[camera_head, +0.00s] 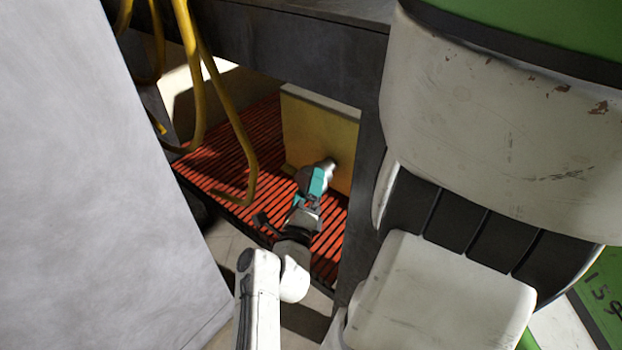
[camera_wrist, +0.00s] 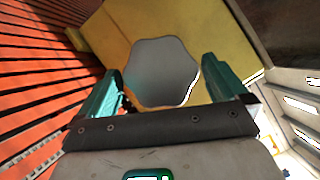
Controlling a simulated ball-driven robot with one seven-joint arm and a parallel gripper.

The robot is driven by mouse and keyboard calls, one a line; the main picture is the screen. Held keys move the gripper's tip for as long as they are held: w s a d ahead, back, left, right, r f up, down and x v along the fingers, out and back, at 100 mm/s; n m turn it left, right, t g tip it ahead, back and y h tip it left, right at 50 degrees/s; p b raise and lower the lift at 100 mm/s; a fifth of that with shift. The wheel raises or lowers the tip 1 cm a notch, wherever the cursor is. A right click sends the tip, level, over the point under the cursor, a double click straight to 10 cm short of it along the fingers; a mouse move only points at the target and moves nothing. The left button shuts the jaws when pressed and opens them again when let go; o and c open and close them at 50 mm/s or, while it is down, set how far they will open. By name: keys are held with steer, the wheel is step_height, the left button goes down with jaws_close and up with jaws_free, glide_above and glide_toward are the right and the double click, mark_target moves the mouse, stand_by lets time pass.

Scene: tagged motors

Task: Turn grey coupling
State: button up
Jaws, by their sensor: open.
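The grey coupling (camera_wrist: 160,72) is a lobed, flat-faced knob, seen face-on in the wrist view. It stands out from the yellow block (camera_wrist: 112,42). In the head view the coupling (camera_head: 328,164) is small and partly hidden by my gripper (camera_head: 317,182). My gripper has teal fingers and is open around the coupling, with one finger on each side of it in the wrist view. The right finger looks very close to the rim. I cannot tell whether either finger touches it.
The block stands on a red slatted floor (camera_head: 233,147) inside a dark frame (camera_head: 367,160). Yellow hoses (camera_head: 228,110) hang at the left of the opening. A grey panel (camera_head: 90,190) fills the left, and a white and green machine (camera_head: 500,130) crowds the right.

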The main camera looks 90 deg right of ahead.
steer(key=shift+b+x, duration=0.45)
steer(key=shift+x, duration=1.6)
steer(key=shift+c, duration=0.3)
steer(key=c, duration=0.7)
